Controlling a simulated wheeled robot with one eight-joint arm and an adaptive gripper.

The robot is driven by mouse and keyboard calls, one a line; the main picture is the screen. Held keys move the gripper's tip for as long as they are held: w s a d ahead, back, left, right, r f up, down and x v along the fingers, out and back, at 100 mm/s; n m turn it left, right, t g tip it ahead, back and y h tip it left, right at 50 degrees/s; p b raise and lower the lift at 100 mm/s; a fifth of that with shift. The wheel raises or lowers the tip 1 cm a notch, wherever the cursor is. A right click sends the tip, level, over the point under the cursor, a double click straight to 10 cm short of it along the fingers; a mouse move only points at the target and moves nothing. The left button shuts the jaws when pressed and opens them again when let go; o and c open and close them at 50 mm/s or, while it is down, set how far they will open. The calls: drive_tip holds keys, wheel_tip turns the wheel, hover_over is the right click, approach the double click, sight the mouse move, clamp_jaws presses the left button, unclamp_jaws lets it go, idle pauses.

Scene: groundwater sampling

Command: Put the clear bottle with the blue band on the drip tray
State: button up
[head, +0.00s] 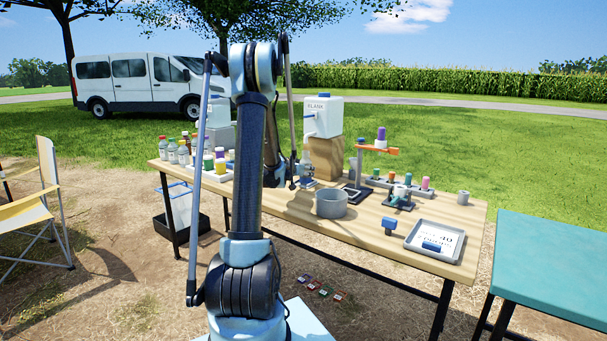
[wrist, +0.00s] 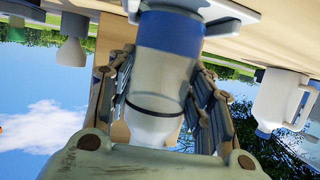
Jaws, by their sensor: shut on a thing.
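The clear bottle with the blue band (wrist: 165,65) is between my gripper's fingers (wrist: 160,100), seen in the wrist view, which is upside down. The band is near the bottle's base, close to the table. A pale plate with dark slots (wrist: 232,14), seemingly the drip tray, lies by the base; I cannot tell whether they touch. In the head view my gripper (head: 306,168) is low over the table, in front of the wooden block (head: 325,157), partly hidden by my arm. The bottle is hard to make out there.
A white BLANK container (head: 323,117) stands on the block. Capped bottles (head: 183,153) stand at the left. A grey bowl (head: 331,204), an orange-armed stand (head: 357,170) and a labelled tray (head: 435,240) are to the right. A teal table (head: 555,265) stands at far right.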

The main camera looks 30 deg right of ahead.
drive_tip(key=shift+f, duration=0.1)
drive_tip(key=o, duration=1.1)
drive_tip(key=s+a+r+n+y, duration=0.1)
drive_tip(key=s+a+r, duration=0.1)
drive_tip(key=s+a, duration=0.35)
drive_tip(key=s+a+r+y, duration=0.1)
drive_tip(key=s+a+r, duration=0.1)
drive_tip(key=a, duration=0.6)
drive_tip(key=s+a+r+n, duration=0.1)
drive_tip(key=s+a+r, duration=0.1)
drive_tip(key=s+a, duration=0.3)
drive_tip(key=s+a+f+n+g+y, duration=0.1)
drive_tip(key=s+a+f+n+y, duration=0.2)
drive_tip(key=s+a, duration=0.6)
drive_tip(key=s+a+f+n+g+y, duration=0.2)
drive_tip(key=s+a+f+n+y, duration=0.1)
drive_tip(key=s+a, duration=0.7)
drive_tip(key=s+a+f+n+g+y, duration=0.1)
drive_tip(key=s+a+f+n+y, duration=0.3)
drive_tip(key=s+a, duration=0.6)
drive_tip(key=a, duration=0.5)
drive_tip(key=shift+s+f+g, duration=0.2)
drive_tip(key=shift+f+g, duration=0.15)
drive_tip(key=shift+g, duration=0.05)
